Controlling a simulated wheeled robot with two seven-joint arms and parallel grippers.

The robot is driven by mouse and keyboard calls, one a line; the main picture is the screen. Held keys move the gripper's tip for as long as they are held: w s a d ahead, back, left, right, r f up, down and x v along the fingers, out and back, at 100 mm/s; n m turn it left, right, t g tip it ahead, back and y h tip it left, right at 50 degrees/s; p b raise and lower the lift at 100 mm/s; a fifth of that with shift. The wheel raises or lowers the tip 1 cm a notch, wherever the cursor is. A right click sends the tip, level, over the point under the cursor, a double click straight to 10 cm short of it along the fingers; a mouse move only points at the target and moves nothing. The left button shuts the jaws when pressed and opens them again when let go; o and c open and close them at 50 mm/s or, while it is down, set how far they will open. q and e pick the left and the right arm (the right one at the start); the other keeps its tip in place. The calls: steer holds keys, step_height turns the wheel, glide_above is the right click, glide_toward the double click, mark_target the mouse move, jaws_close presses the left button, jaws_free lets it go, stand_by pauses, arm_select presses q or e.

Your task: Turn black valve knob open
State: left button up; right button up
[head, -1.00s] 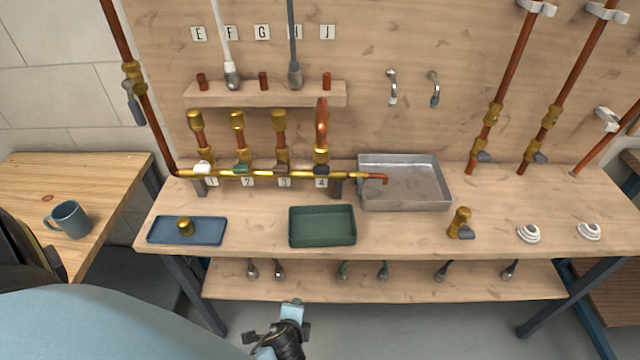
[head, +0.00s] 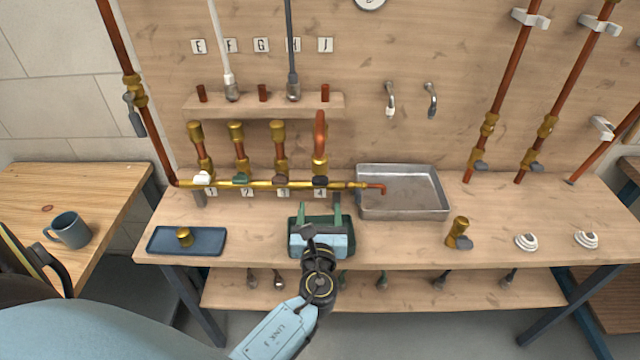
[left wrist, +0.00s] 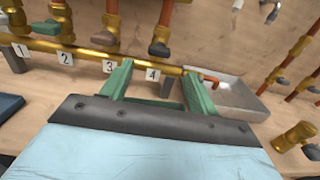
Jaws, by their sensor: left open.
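The black valve knob (head: 320,181) sits on the brass manifold pipe (head: 265,184) above label 4, below the curved copper pipe. In the left wrist view the black knob (left wrist: 160,49) shows just beyond and between the fingers. My left gripper (head: 322,212) is open and empty, with its two green fingers pointing toward the manifold at label 4. My right gripper is not in view.
White, green and brown knobs (head: 202,178) sit along the same pipe to the left. A metal basin (head: 440,212) stands right of the manifold. A blue tray (head: 212,241) holds a brass fitting. A loose brass valve (head: 459,232) stands at the right front.

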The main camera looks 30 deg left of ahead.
mark_target(320, 183)
arm_select(q)
steer(key=x, duration=0.9)
steer(key=shift+w+a, duration=0.1)
steer(key=shift+a, duration=0.05)
steer(key=c, duration=1)
